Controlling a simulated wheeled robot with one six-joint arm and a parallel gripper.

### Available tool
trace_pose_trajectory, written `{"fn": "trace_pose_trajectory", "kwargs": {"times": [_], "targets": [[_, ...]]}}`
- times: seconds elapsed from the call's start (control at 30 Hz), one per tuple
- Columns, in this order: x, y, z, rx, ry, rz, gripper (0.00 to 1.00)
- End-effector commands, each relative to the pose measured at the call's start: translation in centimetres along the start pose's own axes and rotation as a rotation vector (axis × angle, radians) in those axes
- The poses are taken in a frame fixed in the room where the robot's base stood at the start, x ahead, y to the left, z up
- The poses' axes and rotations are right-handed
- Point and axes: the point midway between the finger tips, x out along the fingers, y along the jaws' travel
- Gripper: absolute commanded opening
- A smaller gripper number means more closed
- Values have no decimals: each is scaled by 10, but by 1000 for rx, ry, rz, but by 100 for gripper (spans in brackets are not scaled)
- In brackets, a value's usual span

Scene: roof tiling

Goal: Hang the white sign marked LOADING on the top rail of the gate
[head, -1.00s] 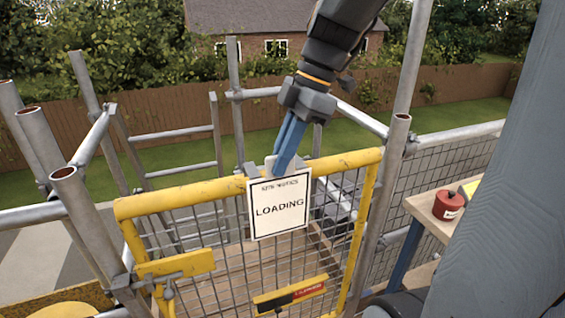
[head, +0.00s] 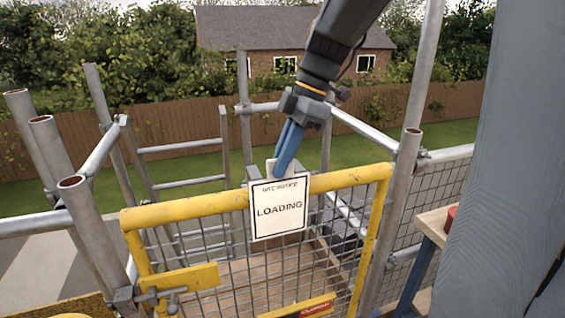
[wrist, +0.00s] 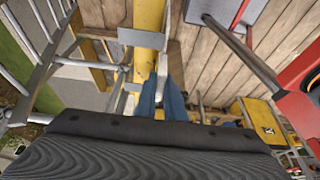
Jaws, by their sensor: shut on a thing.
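The white sign (head: 279,210) marked LOADING, with a black border, hangs upright in front of the yellow top rail (head: 185,211) of the gate, covering part of it. My gripper (head: 283,165) has its blue fingers shut on the sign's top edge. In the wrist view, my fingers (wrist: 163,97) are close together over the rail's line. A grey clip-like piece (wrist: 143,38) crosses the yellow rail (wrist: 150,14) there. Whether the sign's weight rests on the rail cannot be told.
Grey scaffold poles (head: 90,225) stand left of the gate, and another pole (head: 402,200) stands at its right. Wire mesh (head: 220,245) fills the gate below the rail. A wooden bench (head: 437,222) is at right with a partly hidden red tin (head: 451,219).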

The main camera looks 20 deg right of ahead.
Motion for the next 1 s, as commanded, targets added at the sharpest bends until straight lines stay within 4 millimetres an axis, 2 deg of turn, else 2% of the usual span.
{"fn": "trace_pose_trajectory", "kwargs": {"times": [0.5, 0.97, 1.0], "targets": [[28, 0, 12, 1, 0, 1, 0], [31, 0, 13, 0, 0, 1, 0], [31, 0, 13, 0, 0, 1, 11]]}}
